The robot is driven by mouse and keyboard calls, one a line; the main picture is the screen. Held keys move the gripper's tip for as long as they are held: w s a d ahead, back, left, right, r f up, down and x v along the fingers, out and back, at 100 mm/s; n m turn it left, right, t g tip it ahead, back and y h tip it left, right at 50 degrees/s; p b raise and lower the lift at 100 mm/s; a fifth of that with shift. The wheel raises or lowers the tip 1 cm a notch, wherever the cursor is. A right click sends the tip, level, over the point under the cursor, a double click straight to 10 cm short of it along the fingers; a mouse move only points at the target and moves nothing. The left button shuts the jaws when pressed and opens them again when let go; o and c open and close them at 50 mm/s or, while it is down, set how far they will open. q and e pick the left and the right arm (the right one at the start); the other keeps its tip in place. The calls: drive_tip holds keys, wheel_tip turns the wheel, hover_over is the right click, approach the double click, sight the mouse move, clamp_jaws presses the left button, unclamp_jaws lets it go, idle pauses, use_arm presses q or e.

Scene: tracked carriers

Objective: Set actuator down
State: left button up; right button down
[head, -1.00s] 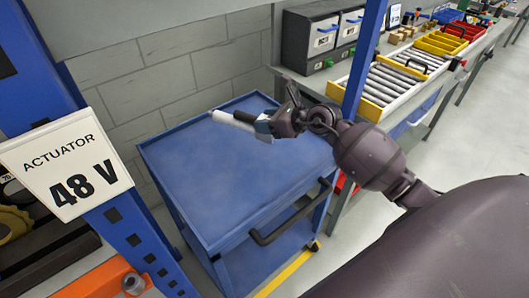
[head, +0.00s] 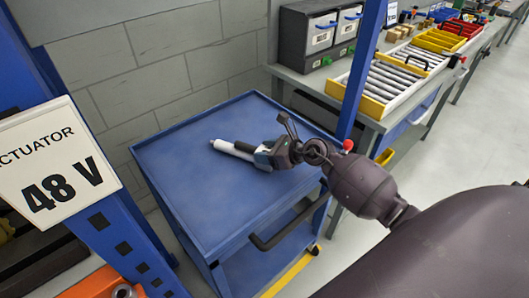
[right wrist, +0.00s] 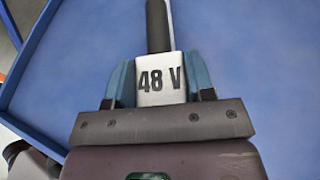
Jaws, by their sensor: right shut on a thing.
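The actuator (head: 233,150) is a light rod with a grey body, over the top of the blue cart (head: 185,200) in the head view. My right gripper (head: 264,155) is shut on its body. In the right wrist view the actuator's body (right wrist: 160,78) reads "48 V" between the two blue fingers of my right gripper (right wrist: 160,90), and its dark rod points away over the blue surface. The actuator lies roughly level, at or very close to the cart top; I cannot tell whether it touches. My left gripper is not in view.
The cart top is otherwise bare, with a raised rim and a black handle (head: 290,215). A rack with an "ACTUATOR 48 V" sign (head: 55,165) stands at the left. A blue post (head: 362,65) and a bench with a roller conveyor (head: 385,80) stand behind at the right.

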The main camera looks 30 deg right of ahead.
drive_tip(key=shift+c, duration=2.4)
unclamp_jaws()
drive_tip(key=shift+f, duration=0.1)
drive_tip(key=shift+s+d, duration=0.1)
drive_tip(key=shift+s, duration=0.1)
drive_tip(key=p+v, duration=0.1)
drive_tip(key=v, duration=1)
drive_tip(key=shift+s+r, duration=0.25)
drive_tip(key=shift+s, duration=0.05)
